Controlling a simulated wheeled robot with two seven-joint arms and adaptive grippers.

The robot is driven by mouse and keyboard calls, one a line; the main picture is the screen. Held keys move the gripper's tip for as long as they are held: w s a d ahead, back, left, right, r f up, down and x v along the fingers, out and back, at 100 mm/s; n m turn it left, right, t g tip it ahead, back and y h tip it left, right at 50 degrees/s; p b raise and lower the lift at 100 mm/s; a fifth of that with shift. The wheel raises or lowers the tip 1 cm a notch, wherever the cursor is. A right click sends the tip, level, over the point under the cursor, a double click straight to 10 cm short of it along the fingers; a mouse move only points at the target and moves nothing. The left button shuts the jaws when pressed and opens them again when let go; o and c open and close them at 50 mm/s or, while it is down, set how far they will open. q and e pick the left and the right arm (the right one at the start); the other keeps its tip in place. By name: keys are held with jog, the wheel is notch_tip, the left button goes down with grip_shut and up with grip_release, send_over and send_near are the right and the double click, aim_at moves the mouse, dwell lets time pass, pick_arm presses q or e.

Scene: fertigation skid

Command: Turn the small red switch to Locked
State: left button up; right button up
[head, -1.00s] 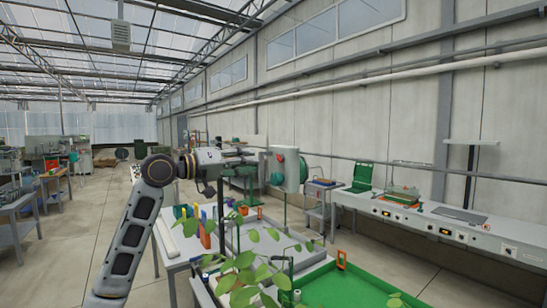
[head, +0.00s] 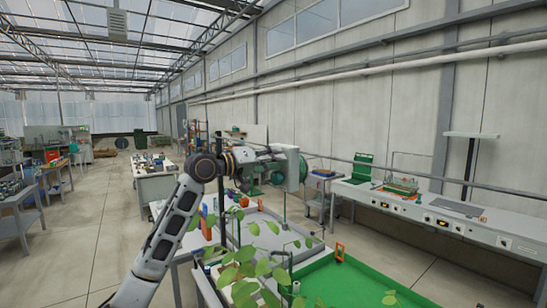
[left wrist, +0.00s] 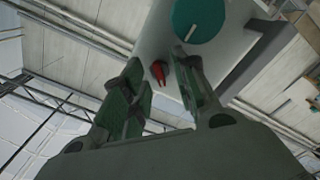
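The small red switch (left wrist: 159,73) is on the face of a pale grey box (left wrist: 158,35), below a large round green knob (left wrist: 199,18), in the left wrist view. My left gripper (left wrist: 163,65) is open, with one green finger on each side of the switch. Gaps show between the fingers and the switch, so they do not appear to touch it. In the head view my left gripper (head: 274,161) is at the left side of the grey box (head: 293,176), covering the switch. No position label is readable. My right gripper is not in view.
Leafy plants (head: 245,275) and a green tray (head: 365,290) are in front, below the arm. A grey table (head: 262,232) stands under the box. A long bench (head: 430,212) runs along the right wall. Open floor (head: 95,240) lies to the left.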

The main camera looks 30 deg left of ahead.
pick_arm(q)
jog(key=shift+w, duration=0.1)
grip_shut()
jog(key=shift+m, duration=0.4)
jog(key=m+b, duration=0.4)
jog(key=m, duration=1.3)
dwell(0.6)
dwell(0.4)
